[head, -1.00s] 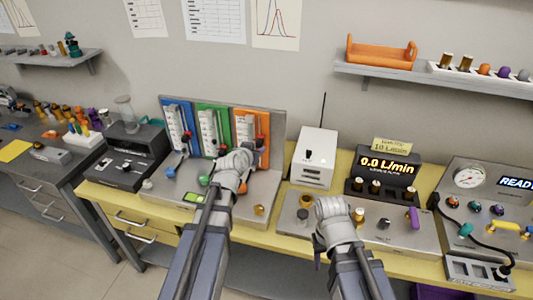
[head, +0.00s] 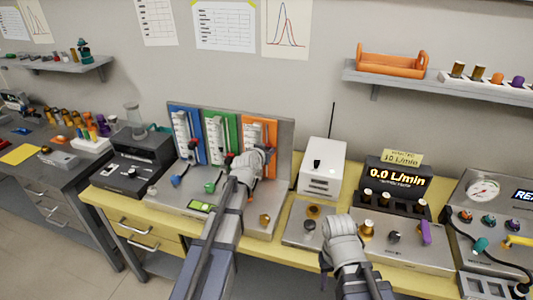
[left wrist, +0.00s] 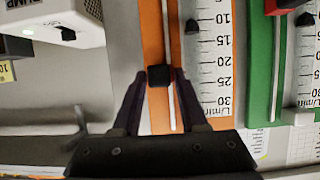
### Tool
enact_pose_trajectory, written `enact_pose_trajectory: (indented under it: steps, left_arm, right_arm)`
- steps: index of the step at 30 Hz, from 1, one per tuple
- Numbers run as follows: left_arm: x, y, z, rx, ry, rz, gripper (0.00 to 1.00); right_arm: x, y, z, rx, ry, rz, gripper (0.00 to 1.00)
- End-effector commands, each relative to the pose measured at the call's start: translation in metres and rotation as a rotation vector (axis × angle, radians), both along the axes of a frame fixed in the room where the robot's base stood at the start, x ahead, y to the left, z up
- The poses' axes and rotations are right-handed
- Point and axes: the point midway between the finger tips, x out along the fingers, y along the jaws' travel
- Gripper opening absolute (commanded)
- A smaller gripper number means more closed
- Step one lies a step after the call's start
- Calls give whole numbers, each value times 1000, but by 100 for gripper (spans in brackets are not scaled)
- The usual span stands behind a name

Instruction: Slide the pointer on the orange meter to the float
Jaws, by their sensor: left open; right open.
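The orange meter (head: 262,129) is the rightmost of three panels in the head view. My left gripper (head: 268,153) is in front of it and partly covers it. In the left wrist view, which looks at the meter upside down, the black pointer (left wrist: 158,75) sits on the orange strip (left wrist: 152,30) near the 20–25 marks. The open fingers (left wrist: 159,84) of my left gripper stand on both sides of it.
The green meter (head: 220,130) and blue meter (head: 187,130) stand left of the orange one. A white box (head: 322,170) stands to the right, with a 0.0 L/min display (head: 397,177) beyond it. Several knobs stick up from the bench consoles.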

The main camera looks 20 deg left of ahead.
Motion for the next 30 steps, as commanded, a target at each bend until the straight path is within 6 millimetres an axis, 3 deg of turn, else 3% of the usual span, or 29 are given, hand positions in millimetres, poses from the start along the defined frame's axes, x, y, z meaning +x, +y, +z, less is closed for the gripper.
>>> enact_pose_trajectory:
  steps: [6, 18, 30]
  left_arm:
    - [0, 0, 0, 0, 0, 0, 42]
    - [0, 0, 0, -1, 0, 0, 0]
    - [0, 0, 0, -1, 0, 0, 0]
  right_arm:
    - [0, 0, 0, 0, 0, 0, 50]
    - [0, 0, 0, 0, 0, 0, 50]
    - [0, 0, 0, 0, 0, 0, 50]
